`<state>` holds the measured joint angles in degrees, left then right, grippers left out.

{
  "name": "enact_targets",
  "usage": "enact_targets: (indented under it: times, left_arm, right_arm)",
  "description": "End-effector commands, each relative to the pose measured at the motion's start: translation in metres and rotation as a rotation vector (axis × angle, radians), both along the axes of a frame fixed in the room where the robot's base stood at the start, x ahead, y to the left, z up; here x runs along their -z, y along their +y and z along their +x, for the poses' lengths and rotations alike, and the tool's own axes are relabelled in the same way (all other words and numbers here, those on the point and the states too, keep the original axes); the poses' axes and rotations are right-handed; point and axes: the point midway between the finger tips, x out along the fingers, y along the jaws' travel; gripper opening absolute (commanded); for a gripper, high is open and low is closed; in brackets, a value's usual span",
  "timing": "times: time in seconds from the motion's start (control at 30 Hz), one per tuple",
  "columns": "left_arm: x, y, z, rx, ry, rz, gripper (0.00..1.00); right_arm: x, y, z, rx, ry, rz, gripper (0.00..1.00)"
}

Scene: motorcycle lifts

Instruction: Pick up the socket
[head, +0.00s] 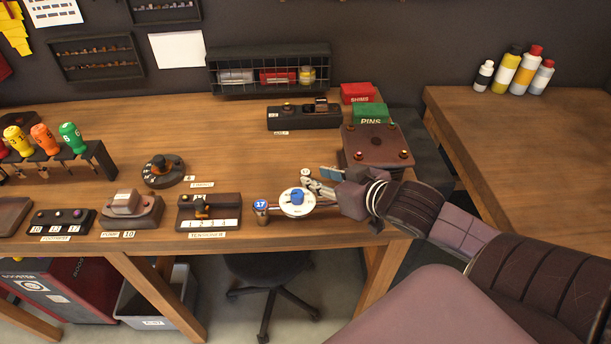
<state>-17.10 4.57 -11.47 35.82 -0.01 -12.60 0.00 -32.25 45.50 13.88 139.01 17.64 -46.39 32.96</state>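The socket (261,211) is a small metallic cylinder with a blue top marked 17. It stands upright near the front edge of the wooden workbench (230,165). Just right of it is a white disc with a blue knob (297,202). My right gripper (308,187) reaches in from the right, low over the bench beside the disc. A gap separates it from the socket. Its fingers are small and overlap the disc, so their opening is unclear. No socket shows in them. My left gripper is out of view.
A block labelled tensioner (209,212) stands just left of the socket. A dark plate with brass pins (376,146) sits behind my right wrist. Green (369,114) and red (357,93) boxes are farther back. Bare wood lies behind the socket.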

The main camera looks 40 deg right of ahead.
Motion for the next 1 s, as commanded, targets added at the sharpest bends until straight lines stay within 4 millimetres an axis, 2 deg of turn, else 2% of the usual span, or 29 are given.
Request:
enact_targets:
  times: [0.3,0.67,0.7,0.97,1.0]
  left_arm:
    - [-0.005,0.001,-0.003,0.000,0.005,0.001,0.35]
    - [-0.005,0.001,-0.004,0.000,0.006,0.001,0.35]
    - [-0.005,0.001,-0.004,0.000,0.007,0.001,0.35]
    - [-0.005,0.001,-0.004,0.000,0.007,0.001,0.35]
    - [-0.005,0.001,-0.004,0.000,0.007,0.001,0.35]
  right_arm:
    - [0.017,0.002,0.032,0.000,-0.001,-0.001,0.30]
    - [0.022,0.002,0.039,-0.001,0.000,-0.002,0.30]
    - [0.022,0.002,0.038,-0.001,0.000,-0.002,0.29]
    - [0.022,0.002,0.038,-0.001,0.000,-0.002,0.01]
    - [0.022,0.002,0.038,-0.001,0.000,-0.002,0.00]
